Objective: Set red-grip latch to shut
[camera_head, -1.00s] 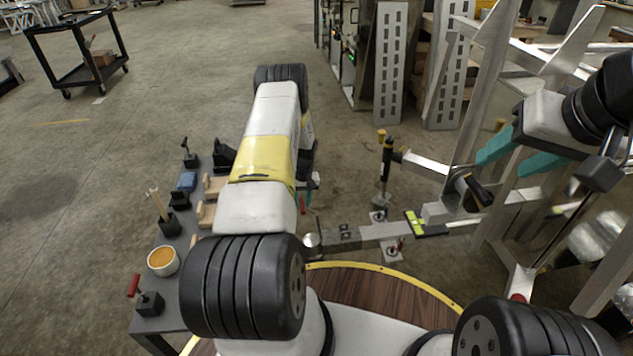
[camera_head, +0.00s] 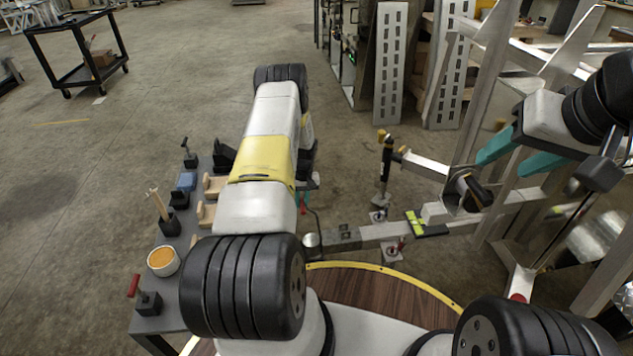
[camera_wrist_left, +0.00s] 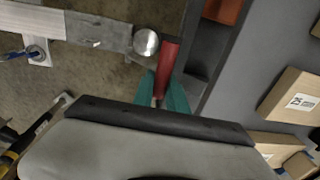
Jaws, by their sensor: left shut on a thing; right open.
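In the left wrist view, the red grip (camera_wrist_left: 168,62) of the latch stands up between the teal fingers of my left gripper (camera_wrist_left: 163,92). The gripper is shut on its lower part. A round metal ball (camera_wrist_left: 146,42) is just left of the grip. The latch's base is hidden by my gripper. In the head view, my arm hides most of this; only a little teal of my left gripper (camera_head: 303,201) shows. My right gripper (camera_head: 504,165) is open and empty near the metal frame at right.
A grey bench (camera_head: 188,312) at left holds a red-handled tool (camera_head: 134,287), an orange-filled bowl (camera_head: 163,261) and wooden pieces. A metal bar (camera_head: 375,232) with a yellow-green level (camera_head: 415,222) runs right from the ball. An aluminium frame (camera_head: 483,95) stands near my right arm.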

